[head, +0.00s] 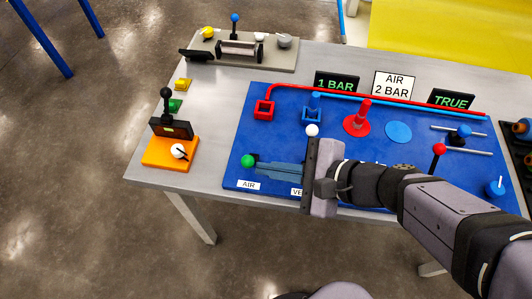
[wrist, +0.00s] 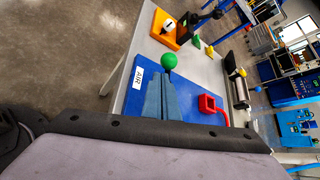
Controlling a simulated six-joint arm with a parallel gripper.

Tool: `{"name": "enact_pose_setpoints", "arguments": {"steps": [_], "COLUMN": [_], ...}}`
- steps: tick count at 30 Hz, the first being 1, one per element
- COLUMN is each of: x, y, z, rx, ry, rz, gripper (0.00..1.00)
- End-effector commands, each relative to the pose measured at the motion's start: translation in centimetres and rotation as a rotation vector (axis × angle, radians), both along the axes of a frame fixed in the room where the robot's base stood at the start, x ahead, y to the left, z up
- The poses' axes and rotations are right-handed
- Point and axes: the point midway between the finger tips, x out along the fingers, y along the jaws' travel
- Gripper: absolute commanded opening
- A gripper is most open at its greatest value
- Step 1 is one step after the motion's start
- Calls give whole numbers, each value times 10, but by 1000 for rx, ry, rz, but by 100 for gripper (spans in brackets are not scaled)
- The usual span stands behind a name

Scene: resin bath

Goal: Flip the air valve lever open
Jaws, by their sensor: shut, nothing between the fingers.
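The air valve lever shows as a green ball knob (head: 248,160) at the left front of the blue panel, above a white AIR label (head: 248,185). Its shaft is hidden or too small to make out. My gripper (head: 259,169) is shut and empty, its blue-grey fingers pointing left with the tips just right of the knob. In the wrist view the green knob (wrist: 169,61) stands just beyond the fingertips (wrist: 162,76). I cannot tell whether they touch.
The blue panel (head: 238,136) carries a red square fitting (head: 264,110), a white ball (head: 312,130) close to my gripper, and a red-knobbed lever (head: 439,149). Signs read 1 BAR (head: 336,83), AIR 2 BAR and TRUE. An orange base (head: 150,153) with a black lever stands left.

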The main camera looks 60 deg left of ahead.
Motion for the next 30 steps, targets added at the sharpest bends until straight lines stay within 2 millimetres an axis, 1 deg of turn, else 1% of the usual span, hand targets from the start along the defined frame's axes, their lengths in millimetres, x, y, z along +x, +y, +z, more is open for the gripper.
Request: {"name": "enact_pose_setpoints", "arguments": {"steps": [3, 9, 15, 21, 30], "x": [8, 16, 20, 21, 22], "y": [-17, -46, -65, -73, -73], "z": [1, 0, 0, -1, -1], "rx": [8, 14, 18, 19, 19], "ry": [-4, -5, -6, -6, -6], "rz": [-14, -22, -26, -25, -25], "gripper": [0, 0, 0, 0, 0]}}
